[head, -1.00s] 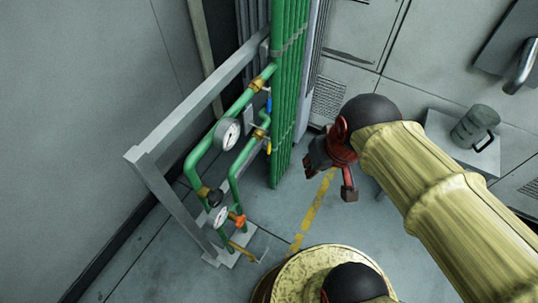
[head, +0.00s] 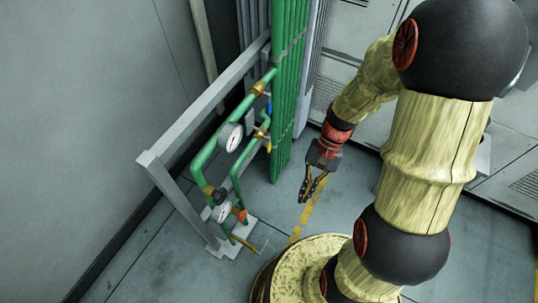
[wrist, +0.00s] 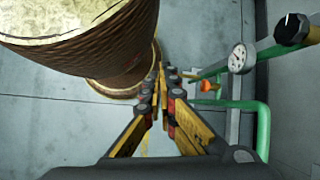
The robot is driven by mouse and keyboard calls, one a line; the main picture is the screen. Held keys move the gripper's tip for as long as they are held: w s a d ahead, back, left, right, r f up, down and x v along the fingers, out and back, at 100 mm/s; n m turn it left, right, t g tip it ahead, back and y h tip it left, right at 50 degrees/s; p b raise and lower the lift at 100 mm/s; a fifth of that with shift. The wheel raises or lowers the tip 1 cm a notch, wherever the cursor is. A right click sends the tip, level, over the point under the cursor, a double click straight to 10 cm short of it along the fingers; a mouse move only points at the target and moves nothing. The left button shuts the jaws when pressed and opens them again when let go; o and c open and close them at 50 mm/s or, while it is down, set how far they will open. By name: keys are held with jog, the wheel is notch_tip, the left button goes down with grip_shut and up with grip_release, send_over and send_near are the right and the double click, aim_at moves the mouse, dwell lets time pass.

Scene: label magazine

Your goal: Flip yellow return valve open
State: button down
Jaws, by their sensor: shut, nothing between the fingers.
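A small yellow valve handle (head: 269,146) hangs below a brass fitting (head: 261,133) on the lower green pipe, beside the vertical green pipes in the head view. It looks roughly upright; its exact angle is too small to tell. I cannot make it out in the wrist view. My gripper (head: 307,197) is shut and empty, to the right of and below the valve in the head view, apart from the pipes. In the wrist view its fingers (wrist: 158,82) are together, with nothing between them.
A blue handle (head: 269,106) sits above the yellow one. Pressure gauges (head: 230,137) and an orange fitting (head: 241,215) are on the pipework. A grey frame (head: 200,105) stands behind it. Floor between my gripper and the pipes is clear.

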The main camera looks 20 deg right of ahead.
jog(key=w+a+f+m+t+y+p, duration=0.3)
jog(key=a+f+m+t+y, duration=0.4)
jog(key=m, duration=0.6)
jog(key=w+a+f+m+t+y+p, duration=0.25)
jog(key=a+f+m+y+p, duration=0.2)
jog(key=f+m, duration=0.6)
jog(key=w+d+f+m+t+h, duration=0.4)
jog(key=w+d+m+t+h, duration=0.3)
jog(key=m, duration=1)
jog(key=w+d+t, duration=0.3)
jog(key=w, duration=0.1)
jog(key=shift+d, duration=0.2)
